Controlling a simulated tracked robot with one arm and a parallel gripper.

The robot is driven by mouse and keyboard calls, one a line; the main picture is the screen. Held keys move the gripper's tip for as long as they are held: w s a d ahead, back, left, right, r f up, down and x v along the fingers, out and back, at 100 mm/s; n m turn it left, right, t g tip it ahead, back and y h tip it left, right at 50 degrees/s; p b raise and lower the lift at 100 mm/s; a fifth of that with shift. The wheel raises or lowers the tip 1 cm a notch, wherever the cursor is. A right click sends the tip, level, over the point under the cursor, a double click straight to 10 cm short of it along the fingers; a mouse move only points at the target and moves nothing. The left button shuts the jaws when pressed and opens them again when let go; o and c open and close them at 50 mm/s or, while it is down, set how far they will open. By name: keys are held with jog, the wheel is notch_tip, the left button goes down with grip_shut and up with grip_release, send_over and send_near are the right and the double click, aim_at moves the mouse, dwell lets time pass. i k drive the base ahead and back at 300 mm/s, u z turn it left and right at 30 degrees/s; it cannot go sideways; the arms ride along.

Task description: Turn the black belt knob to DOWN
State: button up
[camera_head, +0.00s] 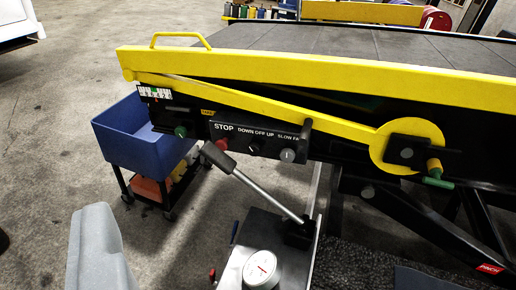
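The black belt knob (255,147) sits on the black control panel (238,149), under the words DOWN OFF UP. It is small and dark, so I cannot tell which word it points to. A red button (222,144) under STOP is to its left, and a grey knob (288,156) under a SLOW label is to its right. My gripper (253,240) shows as a grey finger at the lower left and what looks like a shadowed finger at the bottom right. They are wide apart, with nothing held, nearer the camera than the panel.
A grey lever with a dark grip (218,157) slants up just below the panel. A yellow bar (270,105) runs above the panel to a yellow disc. A blue bin (128,139) on a cart stands left. Open floor lies further left.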

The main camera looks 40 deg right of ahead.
aim_at(253, 149)
jog(key=i, duration=0.9)
jog(key=u, duration=0.05)
